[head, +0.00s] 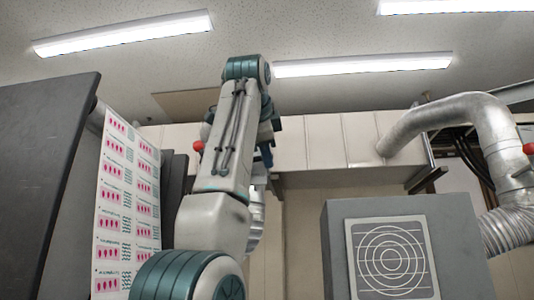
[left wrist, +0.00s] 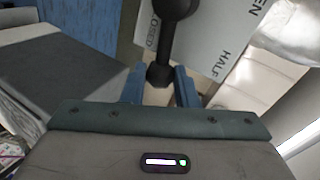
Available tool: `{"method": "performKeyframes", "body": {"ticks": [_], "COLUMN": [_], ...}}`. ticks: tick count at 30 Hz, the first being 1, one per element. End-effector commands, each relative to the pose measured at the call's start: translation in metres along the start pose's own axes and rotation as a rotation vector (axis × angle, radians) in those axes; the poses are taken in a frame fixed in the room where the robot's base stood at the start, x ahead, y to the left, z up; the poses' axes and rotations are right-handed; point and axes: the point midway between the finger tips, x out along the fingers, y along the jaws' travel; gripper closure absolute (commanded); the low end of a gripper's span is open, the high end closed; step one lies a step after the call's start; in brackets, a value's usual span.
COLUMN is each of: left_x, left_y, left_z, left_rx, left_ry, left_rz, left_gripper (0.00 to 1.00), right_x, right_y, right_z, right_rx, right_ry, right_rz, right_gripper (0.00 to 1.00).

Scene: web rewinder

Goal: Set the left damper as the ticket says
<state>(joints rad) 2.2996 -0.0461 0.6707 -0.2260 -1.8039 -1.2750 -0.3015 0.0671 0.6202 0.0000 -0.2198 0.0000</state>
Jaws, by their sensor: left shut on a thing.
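In the left wrist view a black damper lever (left wrist: 161,72) runs down from a round black hub (left wrist: 175,6) at the top edge. Its end lies between the two blue fingers of my left gripper (left wrist: 160,88), which is shut on it. The lever lies between "OSED" and "HALF", nearer "OSED". In the head view my left arm hides the left damper and most of that gripper. I see no readable ticket. My right gripper is out of view.
A printed web (head: 125,205) hangs at left beside a dark panel (head: 45,165). A grey box with a round grille (head: 392,258) stands at right. A silver duct (head: 485,120) bends down behind it. Red knobs show left of my arm (head: 197,147) and at the right edge (head: 528,148).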

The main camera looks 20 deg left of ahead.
Motion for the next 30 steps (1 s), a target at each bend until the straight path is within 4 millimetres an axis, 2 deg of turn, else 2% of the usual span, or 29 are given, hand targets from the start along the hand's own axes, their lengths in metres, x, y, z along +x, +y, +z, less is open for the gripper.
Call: {"method": "performKeyframes", "body": {"ticks": [9, 26, 27, 30], "left_x": [0.004, 0.006, 0.006, 0.006], "left_y": [0.01, 0.012, 0.012, 0.012], "left_z": [0.0, 0.001, 0.001, 0.001], "left_rx": [0.123, 0.152, 0.152, 0.151], "left_ry": [-0.052, -0.065, -0.065, -0.065], "left_rz": [-0.001, 0.0, 0.001, 0.0], "left_gripper": [1.0, 1.0, 0.72, 0.52], "right_x": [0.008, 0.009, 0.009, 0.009], "right_y": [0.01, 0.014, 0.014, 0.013], "right_z": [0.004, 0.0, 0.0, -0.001], "right_rx": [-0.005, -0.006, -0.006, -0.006], "right_ry": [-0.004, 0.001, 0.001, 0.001], "right_rz": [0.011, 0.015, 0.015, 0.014], "right_gripper": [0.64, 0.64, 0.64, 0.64]}}
